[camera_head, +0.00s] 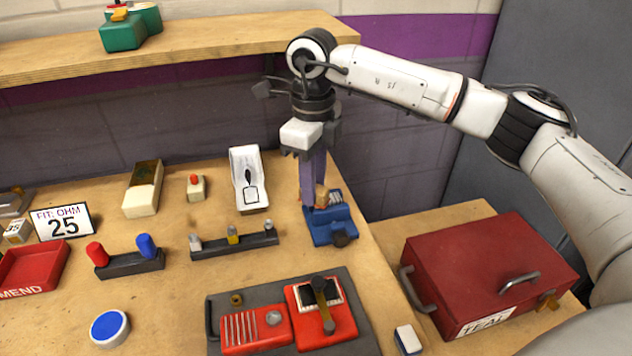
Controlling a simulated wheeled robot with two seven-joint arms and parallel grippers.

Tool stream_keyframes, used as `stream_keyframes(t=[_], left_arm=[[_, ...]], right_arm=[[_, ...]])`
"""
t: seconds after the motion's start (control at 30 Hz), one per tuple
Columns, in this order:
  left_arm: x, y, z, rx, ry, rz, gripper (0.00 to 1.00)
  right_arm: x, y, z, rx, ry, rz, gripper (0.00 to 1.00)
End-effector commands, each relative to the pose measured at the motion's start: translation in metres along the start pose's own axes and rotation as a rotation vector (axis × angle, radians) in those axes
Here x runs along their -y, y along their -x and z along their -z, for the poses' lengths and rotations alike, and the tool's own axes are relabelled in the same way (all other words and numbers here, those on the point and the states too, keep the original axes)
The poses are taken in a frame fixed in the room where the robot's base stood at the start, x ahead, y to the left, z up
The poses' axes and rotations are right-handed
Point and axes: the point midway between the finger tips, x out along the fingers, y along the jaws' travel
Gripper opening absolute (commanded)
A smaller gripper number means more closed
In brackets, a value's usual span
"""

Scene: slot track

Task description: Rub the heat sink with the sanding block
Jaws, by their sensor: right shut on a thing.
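My right gripper (311,153) points down at the back of the bench, above a blue vise-like holder (330,226). It is shut on a long upright purple-grey bar (314,178), which appears to be the sanding block. The bar's lower end reaches the holder, where a small tan piece (321,197) shows beside it. A small pale ridged piece (335,196) at the top of the holder may be the heat sink. Whether the bar touches it I cannot tell, as the contact spot is partly hidden. My left gripper is out of view.
A black rack (235,244) with several small pieces stands left of the holder. A grey tray (357,315) with red devices lies in front. A red toolbox (487,265) stands at the right. A wooden shelf (190,42) overhangs the back.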

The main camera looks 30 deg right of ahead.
Motion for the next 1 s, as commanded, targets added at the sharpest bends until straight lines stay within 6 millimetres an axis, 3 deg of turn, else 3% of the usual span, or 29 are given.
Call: stream_keyframes(t=[0.63,1.0], left_arm=[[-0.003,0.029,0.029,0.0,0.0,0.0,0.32],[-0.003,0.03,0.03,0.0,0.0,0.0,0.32]], right_arm=[[0.0,0.058,0.0,0.002,0.0,0.0,0.05],[0.0,0.061,0.0,0.001,0.0,0.0,0.05]])
